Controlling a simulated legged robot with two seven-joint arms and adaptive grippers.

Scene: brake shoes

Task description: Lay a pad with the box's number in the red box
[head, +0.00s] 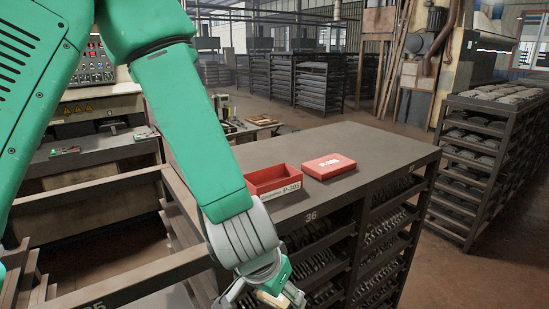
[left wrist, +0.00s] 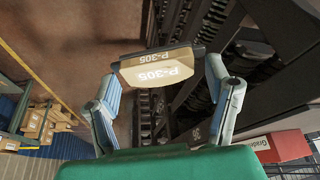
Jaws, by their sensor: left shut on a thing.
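My left gripper (head: 265,297) hangs below and in front of the red box, low in the head view. In the left wrist view, its two fingers (left wrist: 163,76) are shut on a brake pad (left wrist: 158,68) with a tan face and dark back edge. The pad reads P-305, upside down in that view. The open red box (head: 262,188) stands on the cabinet top with a white label reading P-305. Its inside floor is mostly hidden. It also shows at the right edge of the left wrist view (left wrist: 287,145). My right gripper is not in view.
A red lid (head: 328,166) lies flat right of the box. The grey cabinet top (head: 385,150) is otherwise clear; its front shelves (head: 385,238), full of pads, are close to my gripper. Another pad rack (head: 480,150) stands at right. A brown open-topped frame (head: 110,185) is at left.

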